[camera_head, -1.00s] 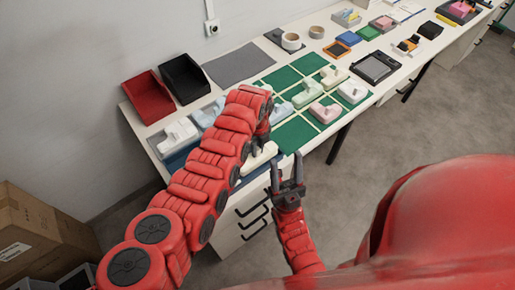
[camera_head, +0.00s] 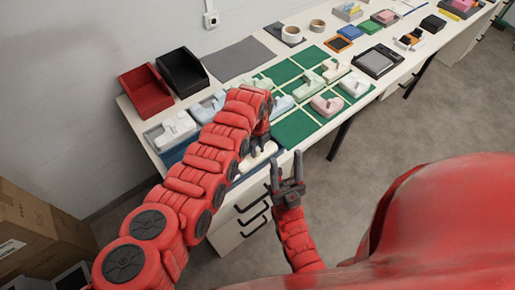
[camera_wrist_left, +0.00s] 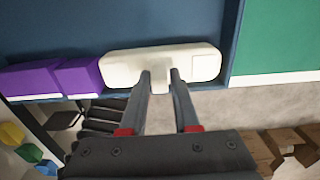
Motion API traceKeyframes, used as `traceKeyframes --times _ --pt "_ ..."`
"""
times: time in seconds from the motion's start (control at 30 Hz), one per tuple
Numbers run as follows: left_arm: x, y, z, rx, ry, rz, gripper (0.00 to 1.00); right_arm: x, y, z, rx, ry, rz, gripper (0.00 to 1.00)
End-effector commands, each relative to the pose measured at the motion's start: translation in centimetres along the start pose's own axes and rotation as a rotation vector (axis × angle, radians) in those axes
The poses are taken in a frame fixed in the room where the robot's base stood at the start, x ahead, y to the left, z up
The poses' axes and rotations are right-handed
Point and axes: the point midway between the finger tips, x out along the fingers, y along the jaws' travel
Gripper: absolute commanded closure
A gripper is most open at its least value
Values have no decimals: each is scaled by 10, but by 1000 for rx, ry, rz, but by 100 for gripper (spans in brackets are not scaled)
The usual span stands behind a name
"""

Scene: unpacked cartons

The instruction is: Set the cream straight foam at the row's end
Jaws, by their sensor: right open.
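A cream straight foam (camera_wrist_left: 120,67) with a short stem lies in a blue tray (camera_wrist_left: 232,50), along its near side. It also shows in the head view (camera_head: 257,158), just below my left gripper (camera_head: 260,141), whose arm partly covers it. In the left wrist view the fingers of my left gripper (camera_wrist_left: 161,76) stand on either side of the stem; I cannot tell whether they press on it. Foam pieces stand on a green mat (camera_head: 296,128) of ruled cells. My right gripper (camera_head: 287,168) is open and empty in front of the table edge.
Purple blocks (camera_wrist_left: 75,76) lie left of the foam. A red bin (camera_head: 146,93) and a black bin (camera_head: 183,75) stand at the back left. A grey mat (camera_head: 238,58) is bare. Cardboard boxes (camera_head: 38,228) stand on the floor at left.

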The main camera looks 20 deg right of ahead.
Motion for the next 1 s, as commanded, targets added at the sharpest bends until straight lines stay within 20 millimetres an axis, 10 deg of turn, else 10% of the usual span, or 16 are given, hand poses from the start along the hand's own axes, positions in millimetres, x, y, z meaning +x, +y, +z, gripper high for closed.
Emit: traceKeyframes --times 0.13,0.57,1.0 --pt "-1 0 0 0 0 -1 44 1 0 0 0 0 0 50" --pt "-8 -1 1 0 -2 -2 44 0 0 0 0 0 0 50" --pt "-94 0 2 -2 -3 -3 44 -26 -1 4 0 0 0 50"
